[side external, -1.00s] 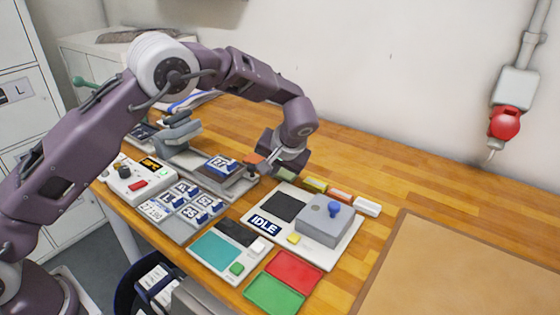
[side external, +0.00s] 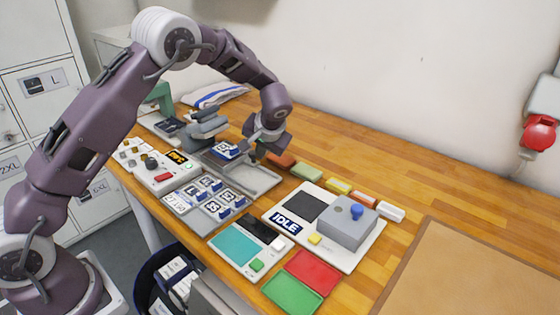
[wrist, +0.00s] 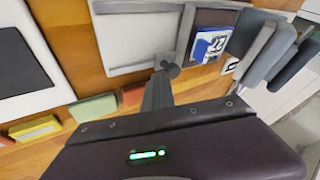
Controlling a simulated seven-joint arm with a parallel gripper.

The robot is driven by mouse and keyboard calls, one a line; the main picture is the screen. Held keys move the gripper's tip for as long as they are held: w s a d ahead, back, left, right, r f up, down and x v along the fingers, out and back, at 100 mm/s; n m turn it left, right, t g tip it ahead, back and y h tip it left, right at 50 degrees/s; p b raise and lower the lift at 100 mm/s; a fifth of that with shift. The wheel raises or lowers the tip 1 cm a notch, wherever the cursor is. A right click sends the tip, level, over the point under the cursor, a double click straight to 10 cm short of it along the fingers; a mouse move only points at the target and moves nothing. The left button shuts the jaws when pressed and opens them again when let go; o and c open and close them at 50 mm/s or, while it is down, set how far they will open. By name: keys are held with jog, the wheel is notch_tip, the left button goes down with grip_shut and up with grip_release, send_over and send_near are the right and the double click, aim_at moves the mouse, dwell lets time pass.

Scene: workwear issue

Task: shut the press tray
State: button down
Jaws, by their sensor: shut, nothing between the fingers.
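The press (side external: 208,124) has a grey head and stands at the back left of the bench; its head also shows at the right of the wrist view (wrist: 272,48). The press tray (wrist: 181,52) carries a dark piece with a blue and white number patch (side external: 226,150). The tray sits partly out, just in front of the head, and the front of its grey base (side external: 255,179) is bare. My gripper (wrist: 166,72) is shut and empty, its fingertips at the tray's front edge beside a small knob. Whether they touch is hard to tell.
A control box (side external: 158,172) with a dial and a rack of numbered blue patches (side external: 207,196) stand left of the base. An IDLE panel with a grey block (side external: 347,222) stands to the right. Coloured blocks (side external: 338,187) line the back.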

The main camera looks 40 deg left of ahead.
jog(key=shift+a, duration=2.4)
